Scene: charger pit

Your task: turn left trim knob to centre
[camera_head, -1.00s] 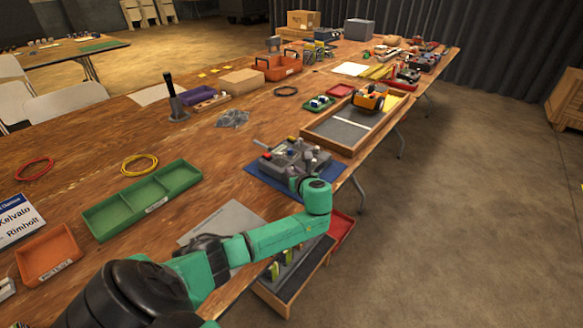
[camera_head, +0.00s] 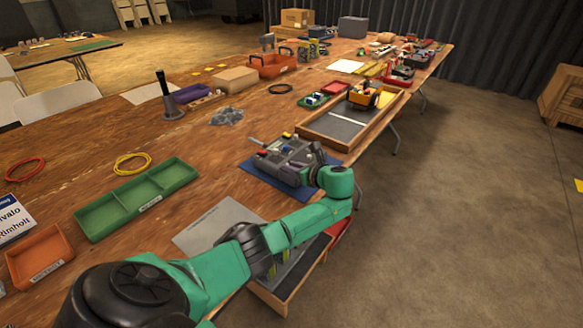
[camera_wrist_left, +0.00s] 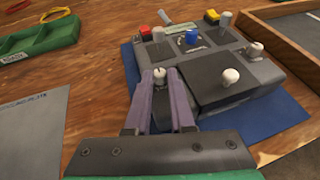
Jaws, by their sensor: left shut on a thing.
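A grey control box (camera_wrist_left: 205,68) sits on a blue mat (camera_wrist_left: 276,114) at the table edge; in the head view the box (camera_head: 277,153) is partly covered by my arm. In the left wrist view, my left gripper (camera_wrist_left: 161,84) has its two purple-grey fingers closed around a knob with a pale slotted top (camera_wrist_left: 159,75), at the box's near left corner. The fingers hide the knob's sides. Other pale knobs (camera_wrist_left: 231,76) stand apart on the box. In the head view my left gripper (camera_head: 312,160) is over the box's right side. My right gripper is not in view.
A red button (camera_wrist_left: 145,31), a blue cap (camera_wrist_left: 191,37) and a yellow piece (camera_wrist_left: 212,15) stand on the box. A wooden tray (camera_head: 385,112) lies behind it. A green divided tray (camera_head: 137,200) and a grey sheet (camera_head: 214,222) lie to the left.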

